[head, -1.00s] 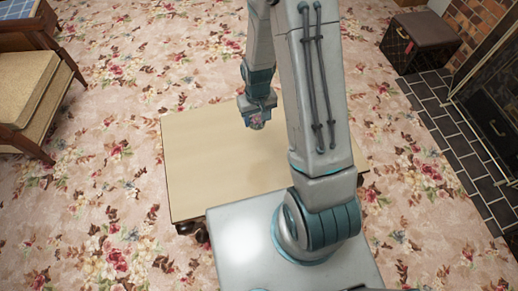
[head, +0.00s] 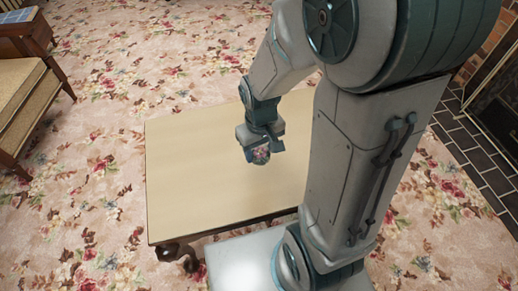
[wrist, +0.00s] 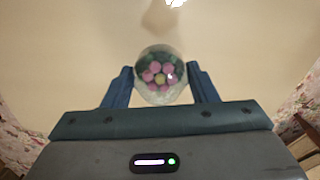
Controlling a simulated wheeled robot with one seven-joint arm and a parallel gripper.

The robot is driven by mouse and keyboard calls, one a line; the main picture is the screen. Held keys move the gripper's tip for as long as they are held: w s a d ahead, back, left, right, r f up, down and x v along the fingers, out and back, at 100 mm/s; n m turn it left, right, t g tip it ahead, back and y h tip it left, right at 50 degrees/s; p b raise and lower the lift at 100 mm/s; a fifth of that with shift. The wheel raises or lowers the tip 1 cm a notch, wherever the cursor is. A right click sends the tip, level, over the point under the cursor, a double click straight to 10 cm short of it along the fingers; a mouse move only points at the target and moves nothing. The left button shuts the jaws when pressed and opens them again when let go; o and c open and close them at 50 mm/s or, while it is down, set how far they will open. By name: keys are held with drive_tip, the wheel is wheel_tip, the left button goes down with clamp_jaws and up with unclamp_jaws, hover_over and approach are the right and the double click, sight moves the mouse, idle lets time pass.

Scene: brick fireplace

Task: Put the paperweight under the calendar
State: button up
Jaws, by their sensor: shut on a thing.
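I cannot make out a calendar in either view.
The low table (head: 190,195) has a bare beige top and dark carved legs; my arm hides its right part. A cushioned chair (head: 20,105) stands at the left. A dark fireplace (head: 495,85) with a tiled hearth (head: 470,140) is at the right. Floral carpet lies around the table.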

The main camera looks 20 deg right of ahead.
drive_tip(key=w+d+f+b, duration=0.1)
drive_tip(key=w+f, duration=0.1)
drive_tip(key=w, duration=0.1)
drive_tip(key=w+f+b, duration=0.1)
drive_tip(key=w+f, duration=0.1)
drive_tip(key=w, duration=0.2)
drive_tip(key=w+d+f+b, duration=0.1)
drive_tip(key=w+f, duration=0.1)
drive_tip(key=w, duration=0.2)
drive_tip(key=shift+d+f, duration=0.3)
drive_tip(key=shift+f, duration=0.1)
drive_tip(key=shift+f+b, duration=1.05)
drive_tip(key=shift+f, duration=0.9)
drive_tip(key=shift+f, duration=0.15)
drive_tip(key=o, duration=1.2)
drive_tip(key=shift+s, duration=0.1)
wheel_tip(320, 180, up, 12)
drive_tip(key=p, duration=0.4)
drive_tip(key=s+r, duration=0.3)
drive_tip(key=s, duration=0.2)
drive_tip(key=s+r+m, duration=0.1)
drive_tip(key=s+r, duration=0.1)
drive_tip(key=s, duration=0.4)
drive_tip(key=s+r+m+t, duration=0.1)
drive_tip(key=s+r, duration=0.2)
drive_tip(key=s, duration=0.2)
drive_tip(key=shift+s+r, duration=0.3)
